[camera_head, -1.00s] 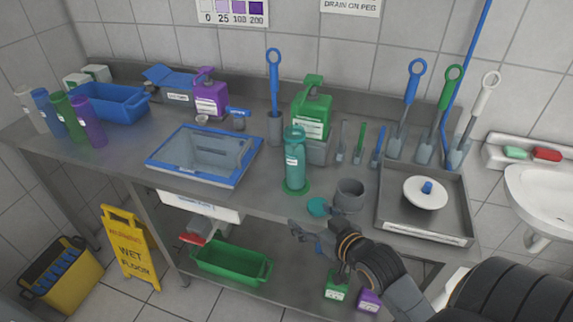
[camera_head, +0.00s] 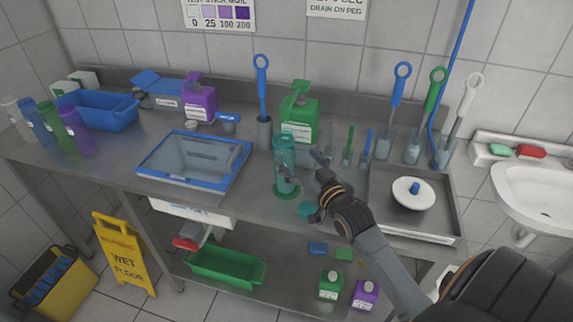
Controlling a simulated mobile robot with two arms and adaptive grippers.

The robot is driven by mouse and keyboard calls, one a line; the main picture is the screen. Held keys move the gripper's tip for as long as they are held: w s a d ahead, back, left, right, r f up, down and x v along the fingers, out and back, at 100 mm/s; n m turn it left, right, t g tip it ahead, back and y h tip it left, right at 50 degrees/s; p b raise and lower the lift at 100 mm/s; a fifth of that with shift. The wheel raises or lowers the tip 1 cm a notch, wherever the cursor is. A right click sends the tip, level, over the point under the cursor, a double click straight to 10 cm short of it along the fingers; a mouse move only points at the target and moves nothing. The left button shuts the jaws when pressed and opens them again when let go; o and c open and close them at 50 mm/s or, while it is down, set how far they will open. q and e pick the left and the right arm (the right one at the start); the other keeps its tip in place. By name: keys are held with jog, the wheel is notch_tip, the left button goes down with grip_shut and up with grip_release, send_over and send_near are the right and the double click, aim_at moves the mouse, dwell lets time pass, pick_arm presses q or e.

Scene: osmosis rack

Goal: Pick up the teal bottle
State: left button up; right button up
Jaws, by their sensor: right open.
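The teal bottle (camera_head: 285,158) stands upright on a green round base on the steel counter, in front of the green pump bottle. My right gripper (camera_head: 301,176) is open just to the right of the teal bottle, close to its lower half. One finger seems to overlap the bottle's edge in the picture; I cannot tell whether they touch. The hand hides most of the grey mug that stands there. My left gripper is not in view.
A teal lid (camera_head: 308,210) lies by the counter's front edge. A blue-rimmed basin (camera_head: 195,160) is left of the bottle, and a steel tray (camera_head: 411,219) with a white lid is to the right. The green pump bottle (camera_head: 299,117) and blue-handled brush (camera_head: 262,90) stand behind.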

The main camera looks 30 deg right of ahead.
jog(key=w+p, duration=0.1)
jog(key=w, duration=0.3)
jog(key=shift+w+a, duration=0.15)
jog(key=shift+w, duration=0.15)
jog(key=shift+w+f+p, duration=0.1)
jog(key=shift+w+p, duration=0.2)
jog(key=shift+s, duration=0.1)
jog(key=shift+c, duration=0.4)
jog(key=c, duration=1.3)
